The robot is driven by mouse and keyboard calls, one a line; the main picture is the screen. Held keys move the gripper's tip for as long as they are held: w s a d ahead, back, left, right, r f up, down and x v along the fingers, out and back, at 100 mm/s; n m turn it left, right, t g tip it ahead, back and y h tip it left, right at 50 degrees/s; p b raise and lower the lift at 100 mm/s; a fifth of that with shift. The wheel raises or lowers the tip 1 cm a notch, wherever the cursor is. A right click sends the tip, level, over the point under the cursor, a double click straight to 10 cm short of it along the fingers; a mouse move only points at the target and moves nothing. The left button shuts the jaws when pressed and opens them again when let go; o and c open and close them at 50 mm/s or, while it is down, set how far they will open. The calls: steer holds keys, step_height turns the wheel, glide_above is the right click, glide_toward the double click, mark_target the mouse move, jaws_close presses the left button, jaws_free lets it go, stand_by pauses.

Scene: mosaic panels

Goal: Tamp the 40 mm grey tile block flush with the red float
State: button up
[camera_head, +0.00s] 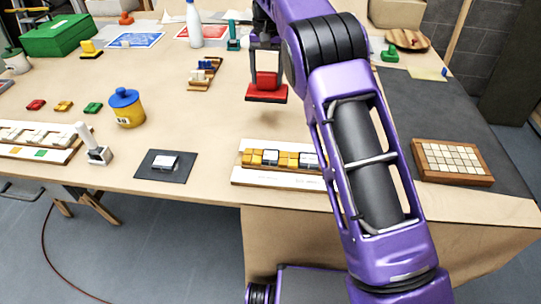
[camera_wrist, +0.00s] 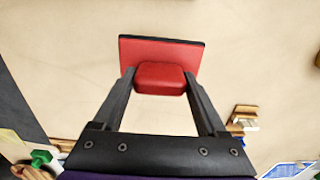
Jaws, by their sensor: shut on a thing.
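My gripper (camera_head: 265,72) is shut on the red handle of the red float (camera_head: 267,93), above the table's middle. In the wrist view the float (camera_wrist: 160,50) is between the two fingers (camera_wrist: 160,77), its flat red plate showing beyond them. A row of yellow-orange, grey and white blocks sits in a wooden holder on a white board (camera_head: 270,179) at the table's front edge. A dark-sided grey block (camera_head: 270,157) stands in this row, with another pale-topped grey one (camera_head: 308,160) to its right. I cannot read their sizes. My arm hides the row's right end.
A dark mat (camera_head: 147,173) with a pale block lies left of the row. A yellow pot with a blue lid (camera_head: 126,108) and a white-handled tool (camera_head: 93,148) stand farther left. A tiled wooden panel (camera_head: 453,178) lies right. Bare table separates the float from the row.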

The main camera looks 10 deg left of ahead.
steer(key=s+d+r, duration=0.1)
steer(key=s+r, duration=0.1)
steer(key=s, duration=0.7)
steer(key=b, duration=0.1)
glide_above(271, 156)
steer(key=f, duration=0.1)
step_height(271, 156, down, 6)
steer(key=b, duration=0.5)
steer(key=shift+w, duration=0.1)
steer(key=shift+f+b, duration=0.4)
steer(key=shift+f, duration=0.3)
stand_by(0.7)
steer(key=shift+f+p, duration=0.25)
steer(key=shift+p, duration=0.05)
stand_by(1.8)
steer(key=shift+r, duration=0.1)
step_height(271, 156, up, 7)
steer(key=p, duration=0.6)
